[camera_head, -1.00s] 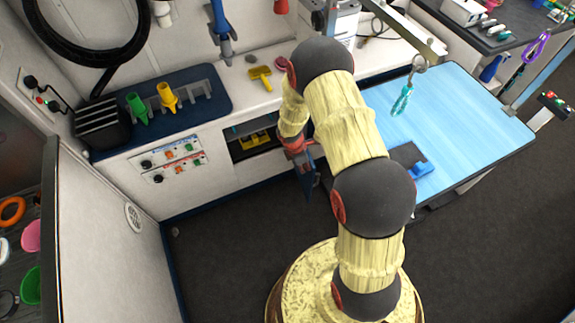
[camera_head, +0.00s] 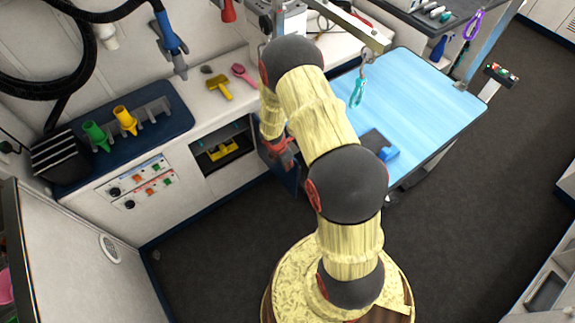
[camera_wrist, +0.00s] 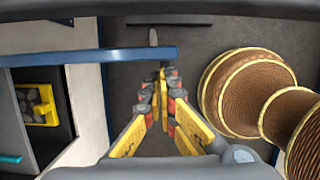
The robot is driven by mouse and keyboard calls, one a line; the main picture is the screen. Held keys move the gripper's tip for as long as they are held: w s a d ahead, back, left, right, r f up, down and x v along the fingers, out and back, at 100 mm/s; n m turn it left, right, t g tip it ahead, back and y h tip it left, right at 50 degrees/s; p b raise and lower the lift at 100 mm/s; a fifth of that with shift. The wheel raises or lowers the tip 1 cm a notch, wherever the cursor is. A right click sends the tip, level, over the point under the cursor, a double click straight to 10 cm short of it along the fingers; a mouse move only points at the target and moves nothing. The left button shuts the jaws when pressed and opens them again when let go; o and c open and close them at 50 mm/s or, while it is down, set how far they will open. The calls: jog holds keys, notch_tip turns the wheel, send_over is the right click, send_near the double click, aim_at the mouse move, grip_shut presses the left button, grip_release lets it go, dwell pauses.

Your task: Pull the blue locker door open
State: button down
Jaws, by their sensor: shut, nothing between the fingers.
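The blue locker door (camera_head: 284,176) stands open, swung out from the white cabinet front at the right side of the open locker (camera_head: 222,150). In the wrist view its blue edge (camera_wrist: 135,54) runs across, with a small grey handle (camera_wrist: 153,37) on its far side. My gripper (camera_wrist: 163,75) is shut and empty. Its fingertips are at the inner side of the door near the free end; I cannot tell whether they touch it. In the head view my arm partly hides the gripper and door. A yellow tray (camera_wrist: 37,104) sits inside the locker.
A blue-topped table (camera_head: 415,105) stands right of the door. A white panel with a round vent (camera_head: 109,248) is at the lower left. The counter above holds a yellow tool (camera_head: 219,87) and a dark blue rack (camera_head: 160,125). Dark floor (camera_head: 215,240) before the cabinet is clear.

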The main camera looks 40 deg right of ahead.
jog(key=a+r+p, duration=0.3)
jog(key=a+r, duration=0.3)
jog(key=r, duration=0.3)
jog(key=shift+a+r, duration=0.15)
jog(key=shift+r, duration=0.2)
jog(key=shift+s, duration=0.1)
